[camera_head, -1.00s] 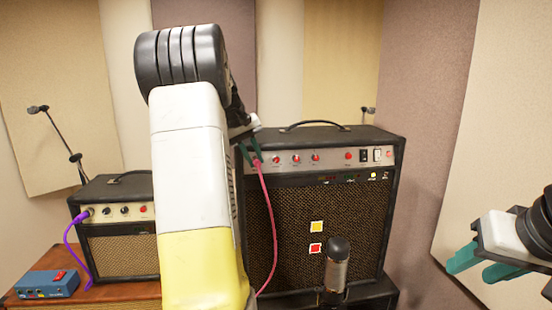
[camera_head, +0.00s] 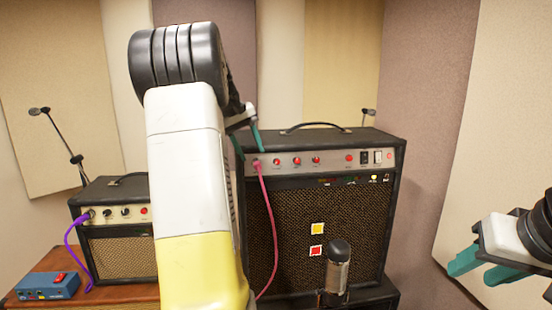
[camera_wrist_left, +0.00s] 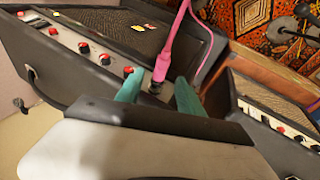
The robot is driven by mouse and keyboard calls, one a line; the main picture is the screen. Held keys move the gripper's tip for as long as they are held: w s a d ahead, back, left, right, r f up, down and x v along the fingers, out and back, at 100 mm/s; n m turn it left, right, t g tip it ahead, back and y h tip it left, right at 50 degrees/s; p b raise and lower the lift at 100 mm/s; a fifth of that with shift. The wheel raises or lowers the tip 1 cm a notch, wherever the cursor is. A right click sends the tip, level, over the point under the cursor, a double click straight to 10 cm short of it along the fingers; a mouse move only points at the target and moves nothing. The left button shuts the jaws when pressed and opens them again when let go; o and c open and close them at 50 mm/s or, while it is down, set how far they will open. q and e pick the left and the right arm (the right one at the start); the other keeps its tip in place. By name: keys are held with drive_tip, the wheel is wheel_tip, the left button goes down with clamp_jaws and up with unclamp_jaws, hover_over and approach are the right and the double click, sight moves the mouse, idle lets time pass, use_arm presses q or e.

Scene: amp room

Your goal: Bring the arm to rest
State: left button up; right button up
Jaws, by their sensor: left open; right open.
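My left arm (camera_head: 190,170) rises in the middle-left of the head view and hides part of the large amp (camera_head: 320,215). My left gripper (camera_head: 248,143), with teal fingers, is open at the amp's upper left corner. In the left wrist view, its fingers (camera_wrist_left: 158,92) are spread, with the pink cable's plug (camera_wrist_left: 162,68) just beyond them. The pink cable (camera_head: 268,215) is at the left end of the amp's control panel and hangs down its front. My right gripper (camera_head: 478,262) is open and empty at the right edge of the head view.
A small amp (camera_head: 118,232) with a purple cable (camera_head: 72,245) stands at the left. A blue box (camera_head: 48,286) sits on the wooden surface beside it. A microphone (camera_head: 337,268) stands before the large amp. Free space lies between that amp and my right gripper.

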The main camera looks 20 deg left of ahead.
use_arm(q)
drive_tip(key=s+d+r+m, duration=0.3)
drive_tip(key=s+d, duration=0.8)
drive_tip(key=d, duration=0.3)
drive_tip(key=s+d+f+m+t, duration=0.1)
drive_tip(key=s+d+f+m, duration=0.1)
drive_tip(key=s+d+f, duration=0.3)
drive_tip(key=s+d+f+m+t, duration=0.1)
drive_tip(key=s+d+f+m, duration=0.2)
drive_tip(key=s, duration=0.7)
drive_tip(key=shift+d+f, duration=0.95)
drive_tip(key=shift+d, duration=0.3)
